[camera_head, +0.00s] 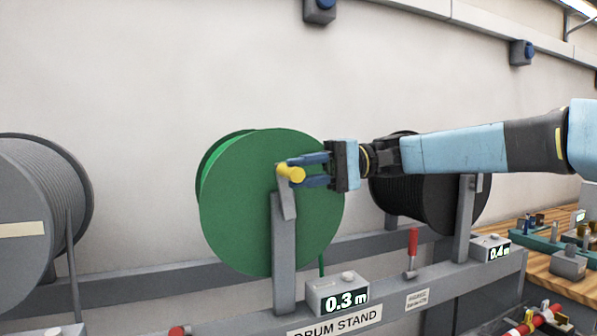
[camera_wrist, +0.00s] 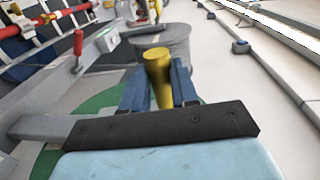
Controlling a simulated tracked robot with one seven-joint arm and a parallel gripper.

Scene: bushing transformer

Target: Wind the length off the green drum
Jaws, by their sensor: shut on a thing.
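The green drum (camera_head: 255,215) hangs on the grey drum stand (camera_head: 284,255) in the middle of the head view. A yellow crank handle (camera_head: 291,174) sticks out in front of the drum's upper middle. My gripper (camera_head: 310,170) reaches in from the right with its blue fingers on the yellow handle. In the wrist view the fingers (camera_wrist: 158,85) lie either side of the yellow handle (camera_wrist: 157,70), shut on it. Part of the green drum (camera_wrist: 95,103) shows behind the fingers. A display (camera_head: 346,298) below the drum reads 0.3 m. A thin green line (camera_head: 321,264) hangs beside the display.
A grey drum (camera_head: 40,200) stands at the left and a black drum (camera_head: 430,195) behind my arm at the right. A red-handled lever (camera_head: 412,250) rises from the stand's rail. A second display (camera_head: 492,250) and a wooden bench (camera_head: 560,275) are at the right.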

